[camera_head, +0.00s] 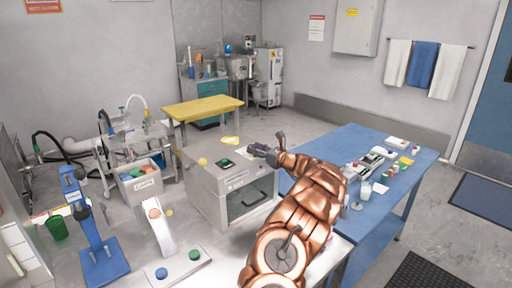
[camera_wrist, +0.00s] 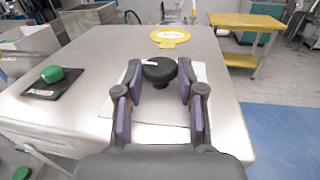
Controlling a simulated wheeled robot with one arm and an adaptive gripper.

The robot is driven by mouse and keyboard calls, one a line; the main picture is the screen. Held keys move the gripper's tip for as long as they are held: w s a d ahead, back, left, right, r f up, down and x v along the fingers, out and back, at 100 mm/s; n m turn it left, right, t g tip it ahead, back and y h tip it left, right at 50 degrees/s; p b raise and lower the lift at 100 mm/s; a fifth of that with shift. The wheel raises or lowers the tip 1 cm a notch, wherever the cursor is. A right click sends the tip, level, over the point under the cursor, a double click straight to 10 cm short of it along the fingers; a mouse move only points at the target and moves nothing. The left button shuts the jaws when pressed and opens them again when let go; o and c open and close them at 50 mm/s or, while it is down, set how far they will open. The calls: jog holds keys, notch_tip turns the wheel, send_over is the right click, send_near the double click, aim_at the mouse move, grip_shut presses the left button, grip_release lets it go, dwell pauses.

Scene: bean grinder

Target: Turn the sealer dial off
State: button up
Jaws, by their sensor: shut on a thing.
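In the wrist view, the black round dial (camera_wrist: 159,69) sits on a white plate (camera_wrist: 163,108) on top of the metal sealer box (camera_wrist: 80,95). A white mark on the dial points to the left. My gripper (camera_wrist: 159,78) is shut on the dial, with one finger at its left and one at its right. In the head view, the grey sealer box (camera_head: 205,188) has a dark front window, and my gripper (camera_head: 258,149) is at the right part of its top. The dial is not clearly visible there.
A green button on a black plate (camera_head: 226,163) lies left of my gripper on the box top. A yellow tag (camera_wrist: 169,37) lies beyond the dial. A blue table (camera_head: 345,150) with small items stands at the right. A yellow-topped table (camera_head: 202,108) stands behind the box.

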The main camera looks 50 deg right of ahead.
jog(key=shift+n+y, duration=0.5)
jog(key=shift+y, duration=0.3)
jog(key=o, duration=1.1)
jog(key=shift+o, duration=0.2)
jog(key=s+d, duration=0.1)
jog(key=s, duration=1.1)
jog(key=shift+d, duration=0.3)
jog(key=shift+w, duration=0.1)
